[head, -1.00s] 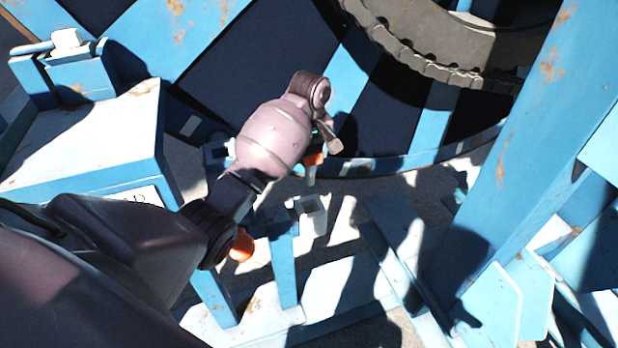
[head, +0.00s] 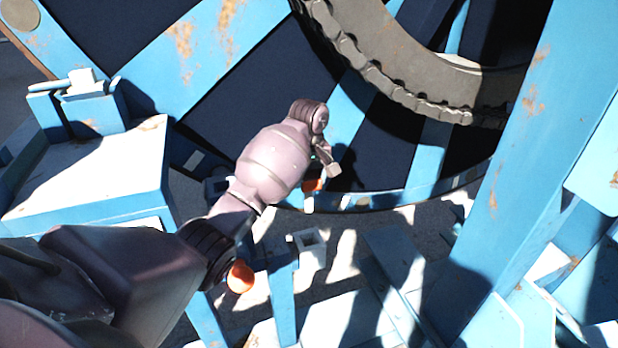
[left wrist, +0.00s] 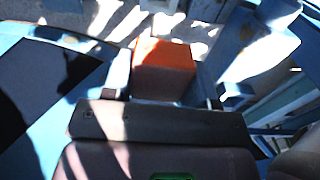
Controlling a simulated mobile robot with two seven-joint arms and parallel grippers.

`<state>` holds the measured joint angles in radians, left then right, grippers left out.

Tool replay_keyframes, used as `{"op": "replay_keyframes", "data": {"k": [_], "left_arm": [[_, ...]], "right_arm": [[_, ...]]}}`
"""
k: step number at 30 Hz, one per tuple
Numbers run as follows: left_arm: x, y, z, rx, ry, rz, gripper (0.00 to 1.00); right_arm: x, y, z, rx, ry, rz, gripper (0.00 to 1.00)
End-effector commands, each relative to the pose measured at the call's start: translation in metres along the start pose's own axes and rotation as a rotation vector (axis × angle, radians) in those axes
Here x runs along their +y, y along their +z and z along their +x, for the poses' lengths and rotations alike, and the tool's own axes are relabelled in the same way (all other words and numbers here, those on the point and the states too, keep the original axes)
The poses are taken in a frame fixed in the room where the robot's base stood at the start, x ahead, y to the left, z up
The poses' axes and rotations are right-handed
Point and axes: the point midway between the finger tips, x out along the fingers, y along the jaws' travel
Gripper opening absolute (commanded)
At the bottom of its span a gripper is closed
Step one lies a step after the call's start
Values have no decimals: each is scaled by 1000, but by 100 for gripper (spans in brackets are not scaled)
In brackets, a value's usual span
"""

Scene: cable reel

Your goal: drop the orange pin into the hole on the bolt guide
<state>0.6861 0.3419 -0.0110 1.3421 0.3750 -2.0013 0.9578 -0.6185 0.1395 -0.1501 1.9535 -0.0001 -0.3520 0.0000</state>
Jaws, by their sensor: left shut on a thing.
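The orange pin (head: 313,184) is held out at the end of my left arm in the head view, mostly in shade, with a pale lower tip. In the left wrist view it is a large orange block (left wrist: 163,68) between the fingers of my left gripper (left wrist: 168,98). My left gripper (head: 322,172) is shut on it, partly hidden by my wrist. A pale square socket with a dark opening (head: 310,247), which looks like the bolt guide, stands below the pin in the head view. The pin is apart from it. My right gripper is not in view.
A large reel with a toothed grey ring (head: 400,85) stands behind. A blue post (head: 520,150) rises at the right. A blue box-shaped frame part (head: 100,170) is at the left. A round orange thing (head: 240,277) shows beside my left forearm.

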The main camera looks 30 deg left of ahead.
Motion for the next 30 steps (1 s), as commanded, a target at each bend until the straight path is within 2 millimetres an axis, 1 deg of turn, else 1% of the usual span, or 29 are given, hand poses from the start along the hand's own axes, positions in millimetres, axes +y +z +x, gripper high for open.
{"op": "replay_keyframes", "data": {"k": [6,15,20,23,26,29,30], "left_arm": [[0,-1,-9,3,1,0,14],[1,0,-10,1,2,1,14],[7,5,-17,7,4,36,14],[16,15,-28,15,10,96,14],[26,34,-41,22,15,191,14],[30,62,-48,25,15,318,14],[29,75,-48,24,13,375,14]], "right_arm": [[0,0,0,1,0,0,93],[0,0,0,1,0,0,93],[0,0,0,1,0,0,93],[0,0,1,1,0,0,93],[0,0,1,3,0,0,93],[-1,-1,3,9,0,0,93],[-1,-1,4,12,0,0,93]]}}
